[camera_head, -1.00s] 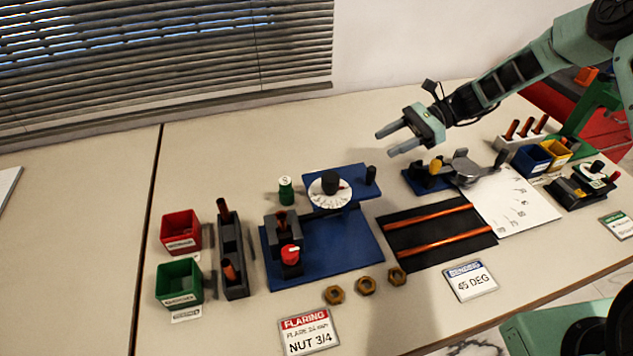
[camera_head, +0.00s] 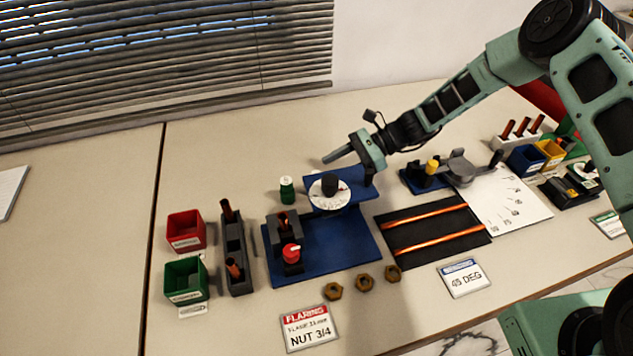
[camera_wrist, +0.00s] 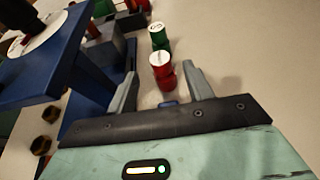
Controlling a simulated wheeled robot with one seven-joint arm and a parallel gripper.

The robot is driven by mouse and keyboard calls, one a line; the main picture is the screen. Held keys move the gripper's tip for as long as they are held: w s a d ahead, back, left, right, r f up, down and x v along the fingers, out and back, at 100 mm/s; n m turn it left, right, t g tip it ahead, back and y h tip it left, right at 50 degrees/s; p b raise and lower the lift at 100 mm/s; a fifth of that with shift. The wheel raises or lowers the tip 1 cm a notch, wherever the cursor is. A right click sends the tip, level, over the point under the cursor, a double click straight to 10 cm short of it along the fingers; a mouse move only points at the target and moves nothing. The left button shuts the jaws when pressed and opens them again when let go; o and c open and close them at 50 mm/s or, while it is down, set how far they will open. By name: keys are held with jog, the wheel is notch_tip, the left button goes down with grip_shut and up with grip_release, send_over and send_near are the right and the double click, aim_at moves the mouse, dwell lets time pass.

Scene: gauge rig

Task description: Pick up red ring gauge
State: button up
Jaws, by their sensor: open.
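The red ring gauge (camera_wrist: 162,72) is a small red cylinder with a pale marked top, standing upright on the table in the wrist view. It shows between my open fingers, a little beyond them, with a gap on each side. I cannot make it out in the head view, where the blue dial stand probably hides it. A green gauge (camera_wrist: 158,36) stands close behind it, and also shows in the head view (camera_head: 287,190). My gripper (camera_head: 338,156) is open and empty, above the table behind the dial stand; its fingers also show in the wrist view (camera_wrist: 160,80).
The blue dial stand (camera_head: 358,185) is close to my gripper, on the left in the wrist view (camera_wrist: 60,60). A flaring block with a red-topped knob (camera_head: 291,254) sits on the blue base. Table to the right of the gauges in the wrist view is clear.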

jog(key=x, duration=0.3)
jog(key=shift+a+p, duration=0.2)
jog(key=shift+p, duration=0.1)
grip_shut()
jog(key=shift+r, duration=0.1)
